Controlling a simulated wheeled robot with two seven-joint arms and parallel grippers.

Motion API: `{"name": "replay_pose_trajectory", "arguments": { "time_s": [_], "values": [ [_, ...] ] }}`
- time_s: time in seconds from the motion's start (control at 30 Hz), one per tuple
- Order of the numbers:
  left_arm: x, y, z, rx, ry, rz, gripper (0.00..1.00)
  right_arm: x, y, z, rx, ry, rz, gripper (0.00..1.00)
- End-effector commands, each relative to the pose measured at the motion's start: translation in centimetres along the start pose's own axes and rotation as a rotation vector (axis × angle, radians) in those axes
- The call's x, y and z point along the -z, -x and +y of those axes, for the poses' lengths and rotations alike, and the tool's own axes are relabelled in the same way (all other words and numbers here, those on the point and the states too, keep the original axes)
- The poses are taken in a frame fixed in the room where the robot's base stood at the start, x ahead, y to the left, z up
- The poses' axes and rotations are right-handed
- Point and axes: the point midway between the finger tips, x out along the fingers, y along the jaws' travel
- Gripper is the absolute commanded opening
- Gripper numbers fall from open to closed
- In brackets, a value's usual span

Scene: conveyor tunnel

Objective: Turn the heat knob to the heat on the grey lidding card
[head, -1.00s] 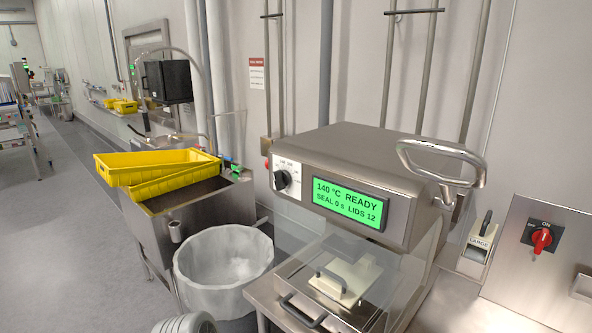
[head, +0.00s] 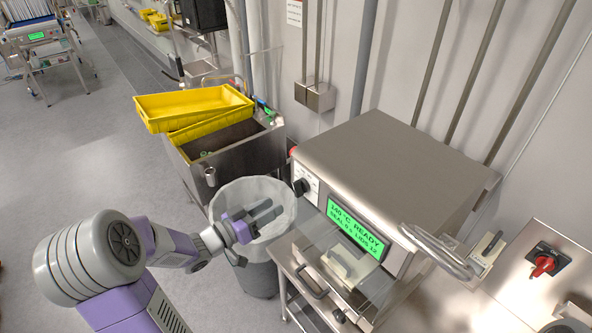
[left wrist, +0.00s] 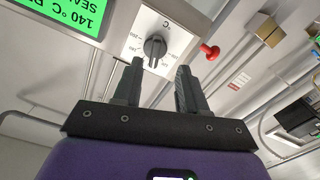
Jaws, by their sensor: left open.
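The black heat knob (head: 301,187) is on a white dial plate at the left of the steel sealer's front. In the left wrist view the knob (left wrist: 154,48) shows upside down, ahead of my fingertips and nearer the left finger in the picture. My left gripper (head: 270,212) is open and empty, to the left of the knob and over the white bin, its fingers apart from the knob. The green display (head: 356,228) reads 140 °C READY. I cannot make out a grey lidding card. My right gripper is not in view.
A white-lined bin (head: 228,192) stands under my left gripper. Yellow crates (head: 180,103) rest on a steel sink behind it. A red button (left wrist: 209,51) is beside the dial. The sealer's bent handle (head: 436,250) sticks out at its right, near a red switch (head: 543,265).

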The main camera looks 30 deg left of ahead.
Motion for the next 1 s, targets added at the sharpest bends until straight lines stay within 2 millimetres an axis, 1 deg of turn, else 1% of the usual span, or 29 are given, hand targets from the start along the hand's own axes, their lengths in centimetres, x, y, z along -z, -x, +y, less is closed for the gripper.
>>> {"name": "replay_pose_trajectory", "arguments": {
  "time_s": [0.03,0.17,0.4,0.5,0.6,0.73,0.97,1.0],
  "values": [
    [0.8,0.2,0.3,-0.007,-0.009,0.001,0.41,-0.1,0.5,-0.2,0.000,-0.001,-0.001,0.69],
    [1.0,-0.5,0.6,-0.020,-0.015,0.001,0.41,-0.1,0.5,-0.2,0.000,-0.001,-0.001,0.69],
    [0.8,-4.3,0.6,-0.020,-0.013,0.001,0.41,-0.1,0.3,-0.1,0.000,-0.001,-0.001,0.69],
    [0.8,-5.7,0.6,-0.019,-0.014,0.000,0.41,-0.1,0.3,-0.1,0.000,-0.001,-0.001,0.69],
    [0.8,-6.7,0.6,-0.017,-0.014,0.000,0.41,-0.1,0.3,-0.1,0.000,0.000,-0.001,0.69],
    [0.8,-7.2,0.6,-0.017,-0.015,0.000,0.41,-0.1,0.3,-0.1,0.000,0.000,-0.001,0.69],
    [0.8,-7.2,0.6,-0.016,-0.015,-0.001,0.41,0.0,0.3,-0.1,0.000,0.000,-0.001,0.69],
    [0.8,-7.2,0.6,-0.016,-0.015,-0.001,0.35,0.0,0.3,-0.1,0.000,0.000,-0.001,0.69]
  ]
}}
